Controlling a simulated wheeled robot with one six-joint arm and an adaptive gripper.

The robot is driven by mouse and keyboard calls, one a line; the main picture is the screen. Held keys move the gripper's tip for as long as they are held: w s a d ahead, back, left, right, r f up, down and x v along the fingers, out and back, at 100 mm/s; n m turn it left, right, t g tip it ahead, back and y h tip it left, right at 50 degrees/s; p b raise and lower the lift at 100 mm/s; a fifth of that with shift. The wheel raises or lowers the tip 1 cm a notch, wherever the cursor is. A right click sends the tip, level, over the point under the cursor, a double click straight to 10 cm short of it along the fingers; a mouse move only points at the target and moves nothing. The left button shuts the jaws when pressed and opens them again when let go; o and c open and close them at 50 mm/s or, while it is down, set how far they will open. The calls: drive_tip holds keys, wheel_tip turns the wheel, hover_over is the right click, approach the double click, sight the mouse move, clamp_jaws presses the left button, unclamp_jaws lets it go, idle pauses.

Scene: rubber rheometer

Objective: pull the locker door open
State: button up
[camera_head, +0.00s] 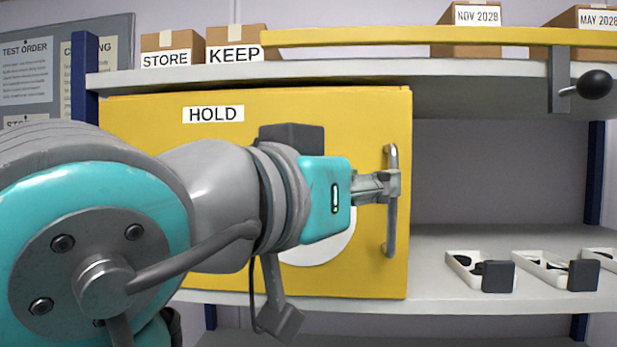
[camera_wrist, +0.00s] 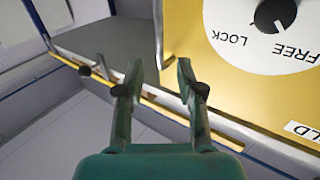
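The yellow locker door (camera_head: 250,103) carries a HOLD label and looks closed. Its upright metal handle (camera_head: 391,236) is near the right edge. My gripper (camera_head: 392,184) is at the handle's middle, reaching in from the left. In the wrist view my gripper (camera_wrist: 158,75) has its fingers apart, and the handle (camera_wrist: 158,35) runs up from between the tips. I see no clear contact. The round white dial (camera_wrist: 235,25) has a black knob (camera_wrist: 274,14) and reads LOCK and FREE; its mark seems to face FREE. In the head view my arm hides much of the dial.
Right of the door the grey shelf (camera_head: 430,285) holds white trays (camera_head: 465,268) with dark items. Above, a yellow bar (camera_head: 400,37) with a black knob (camera_head: 594,84) crosses the front. Boxes (camera_head: 235,42) stand on top. The space right of the handle is open.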

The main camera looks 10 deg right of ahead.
hover_over(390, 244)
drive_tip(key=shift+w+d, duration=0.15)
drive_tip(key=shift+w, duration=0.1)
idle(0.3)
clamp_jaws()
